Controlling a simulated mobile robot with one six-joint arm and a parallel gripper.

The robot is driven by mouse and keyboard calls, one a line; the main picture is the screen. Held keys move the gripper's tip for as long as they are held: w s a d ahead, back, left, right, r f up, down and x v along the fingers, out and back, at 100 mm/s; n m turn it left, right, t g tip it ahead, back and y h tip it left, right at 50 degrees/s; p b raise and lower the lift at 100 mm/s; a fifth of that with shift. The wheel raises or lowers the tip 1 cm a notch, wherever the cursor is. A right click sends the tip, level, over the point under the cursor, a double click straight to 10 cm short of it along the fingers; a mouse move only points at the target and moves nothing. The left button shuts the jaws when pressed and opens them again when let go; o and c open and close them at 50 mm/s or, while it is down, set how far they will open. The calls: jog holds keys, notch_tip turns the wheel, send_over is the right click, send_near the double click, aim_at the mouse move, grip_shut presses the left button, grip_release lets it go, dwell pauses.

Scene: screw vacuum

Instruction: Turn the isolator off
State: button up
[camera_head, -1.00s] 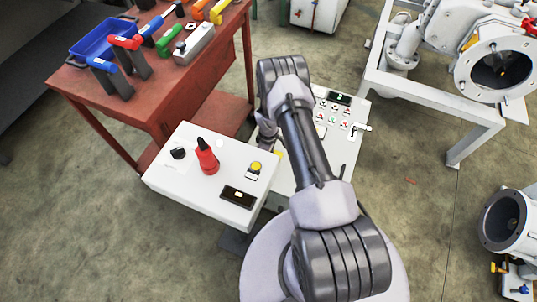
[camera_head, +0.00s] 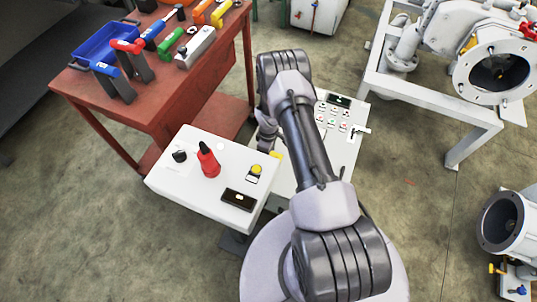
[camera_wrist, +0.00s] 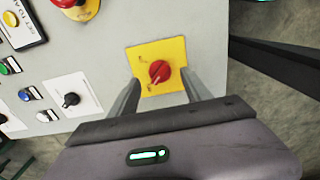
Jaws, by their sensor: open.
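The isolator is a red rotary knob (camera_wrist: 160,72) on a yellow square plate (camera_wrist: 172,50), fixed to a light grey panel in the wrist view. My gripper (camera_wrist: 162,88) is open, with one finger on each side of the knob, over the lower part of the yellow plate. I cannot tell whether the fingers touch the knob. In the head view the gripper is mostly hidden behind my arm, and the isolator cannot be made out.
Left of the isolator the panel has a black selector knob (camera_wrist: 71,99), blue and green buttons, and a red button on yellow (camera_wrist: 75,5). In the head view a white control box (camera_head: 210,180) and a red tool table (camera_head: 150,80) stand left of my arm.

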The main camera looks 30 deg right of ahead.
notch_tip(320, 180, up, 14)
jog(key=p, duration=0.5)
jog(key=shift+r, duration=0.15)
jog(key=s+a+r+m+t, duration=0.1)
jog(key=a+r+m, duration=0.25)
jog(key=r, duration=1.25)
jog(key=s+a+r+m+t, duration=0.15)
jog(key=a+r, duration=0.35)
jog(key=r, duration=1.1)
jog(key=s+a+r+m+t+y, duration=0.1)
jog(key=s+a+r+m, duration=0.2)
jog(key=s+r, duration=0.3)
jog(key=s+a+r+m+t+y, duration=0.1)
jog(key=s+a+r+m, duration=0.3)
jog(key=s, duration=1)
notch_tip(320, 180, up, 3)
jog(key=a+t, duration=0.1)
jog(key=a, duration=0.1)
jog(key=shift+s+a+f, duration=0.2)
jog(key=shift+s+a, duration=0.1)
jog(key=shift+s, duration=0.1)
jog(key=shift+c, duration=0.3)
